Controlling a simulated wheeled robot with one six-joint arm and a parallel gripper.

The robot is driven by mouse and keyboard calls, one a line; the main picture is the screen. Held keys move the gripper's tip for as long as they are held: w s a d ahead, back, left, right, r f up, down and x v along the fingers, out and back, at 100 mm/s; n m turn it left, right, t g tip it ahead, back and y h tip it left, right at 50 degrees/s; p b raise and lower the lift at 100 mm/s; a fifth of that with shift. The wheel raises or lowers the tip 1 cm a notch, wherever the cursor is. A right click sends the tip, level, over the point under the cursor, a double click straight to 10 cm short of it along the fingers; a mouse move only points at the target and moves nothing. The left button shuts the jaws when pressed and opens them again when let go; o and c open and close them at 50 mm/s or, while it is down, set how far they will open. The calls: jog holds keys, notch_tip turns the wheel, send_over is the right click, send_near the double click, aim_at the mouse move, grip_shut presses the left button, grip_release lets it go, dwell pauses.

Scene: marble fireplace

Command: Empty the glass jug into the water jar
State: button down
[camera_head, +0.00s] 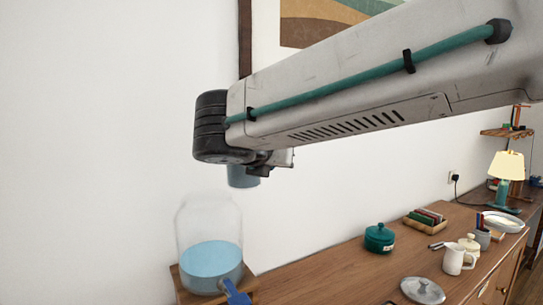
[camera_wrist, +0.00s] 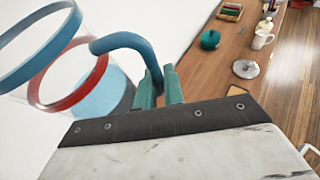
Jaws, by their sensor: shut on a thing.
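The glass jug (camera_wrist: 57,52) is clear, with a blue ring, a red ring and a curved blue handle (camera_wrist: 122,40). My gripper (camera_wrist: 160,88) is shut on the handle, its teal fingers on either side. In the head view a small bluish part of the jug (camera_head: 243,178) shows below my wrist; the rest is hidden by my arm. The water jar (camera_head: 208,222) is a wide clear vessel holding light-blue water, with a blue tap at its front. The jug is above the jar, apart from it. In the wrist view pale-blue water shows beyond the red ring. I cannot tell whether the jug holds water.
The jar stands on a wooden stand (camera_head: 252,291) at the sideboard's near left end. A wall runs behind.

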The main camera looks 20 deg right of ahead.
jog(key=shift+a+f, duration=0.1)
jog(key=shift+f, duration=1.15)
jog(key=n+h, duration=0.1)
jog(key=n, duration=0.1)
jog(key=n+g+h, duration=0.1)
jog(key=n+h, duration=0.1)
jog(key=n, duration=0.1)
jog(key=shift+s+d+n+g+h, duration=0.2)
jog(key=shift+d+n+g+h, duration=0.1)
jog(key=shift+a, duration=0.1)
jog(key=shift+w+a+r+n+h, duration=0.2)
jog(key=shift+r+n+h, duration=0.1)
jog(key=shift+r+n, duration=0.15)
jog(key=shift+w+a+r+n+h, duration=0.15)
jog(key=shift+a+r+n+h, duration=0.05)
jog(key=shift+r+n+h, duration=0.2)
jog(key=shift+w+a+r+n+h, duration=0.4)
jog(key=shift+a+r+n, duration=0.3)
jog(key=shift+n, duration=0.25)
dwell(1.9)
